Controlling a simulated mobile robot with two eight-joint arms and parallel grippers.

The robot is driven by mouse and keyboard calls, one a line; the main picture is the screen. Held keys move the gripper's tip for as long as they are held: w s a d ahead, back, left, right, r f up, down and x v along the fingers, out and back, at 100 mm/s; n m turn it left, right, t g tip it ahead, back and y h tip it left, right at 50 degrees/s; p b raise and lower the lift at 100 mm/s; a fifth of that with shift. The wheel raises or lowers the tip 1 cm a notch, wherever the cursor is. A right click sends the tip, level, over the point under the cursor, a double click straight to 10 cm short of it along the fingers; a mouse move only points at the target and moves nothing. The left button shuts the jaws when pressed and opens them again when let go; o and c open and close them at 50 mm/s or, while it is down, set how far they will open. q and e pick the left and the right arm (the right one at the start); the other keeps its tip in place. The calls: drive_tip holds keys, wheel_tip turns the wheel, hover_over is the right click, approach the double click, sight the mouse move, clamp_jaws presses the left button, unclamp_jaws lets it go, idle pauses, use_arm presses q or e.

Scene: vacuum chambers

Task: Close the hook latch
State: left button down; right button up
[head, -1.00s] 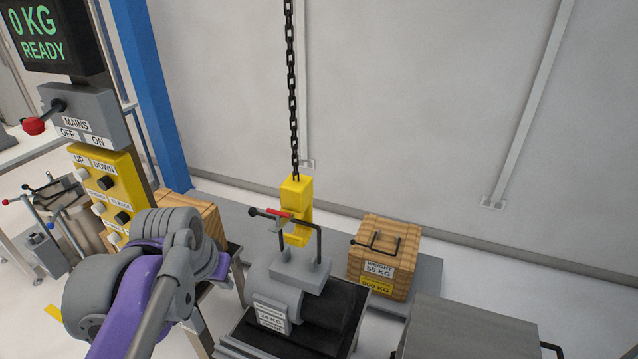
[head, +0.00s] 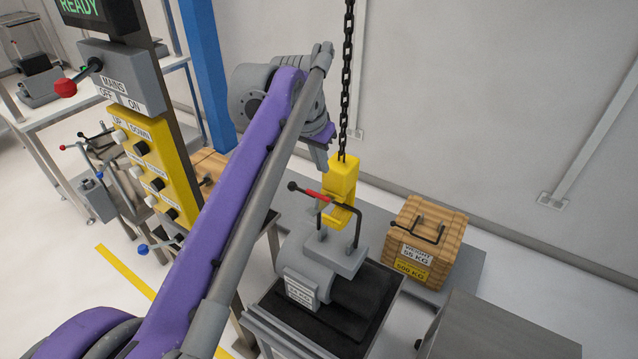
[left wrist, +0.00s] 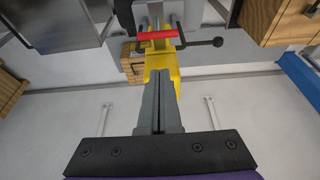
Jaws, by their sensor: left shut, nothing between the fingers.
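The yellow hook block (head: 342,180) hangs from the black chain (head: 346,90) over a grey motor (head: 312,270). Its hook is at the motor's dark lifting handle (head: 357,222). A red latch bar (head: 318,196) with a black ball-ended lever (head: 293,187) sticks out to the left of the hook. The red latch also shows in the left wrist view (left wrist: 155,35). My left gripper (head: 322,165) is shut and empty, just left of the hook block; its fingers (left wrist: 160,100) point at the yellow block in the wrist view. Whether they touch it is unclear. My right gripper is not in view.
A wooden weight crate (head: 425,240) stands right of the motor. A yellow button panel (head: 150,170) and a mains box with a red-knobbed lever (head: 66,88) stand at the left. A grey box (head: 495,330) is at the lower right.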

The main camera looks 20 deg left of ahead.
sight(318, 194)
use_arm(q)
drive_tip(key=f, duration=0.2)
drive_tip(key=s+f, duration=0.1)
drive_tip(key=shift+f, duration=0.4)
drive_tip(key=shift+s+f, duration=0.2)
drive_tip(key=shift+f, duration=0.15)
drive_tip(key=shift+a+f, duration=0.1)
drive_tip(key=shift+s+f+t, duration=0.15)
drive_tip(key=shift+s+t, duration=0.1)
drive_tip(key=shift+t, duration=0.15)
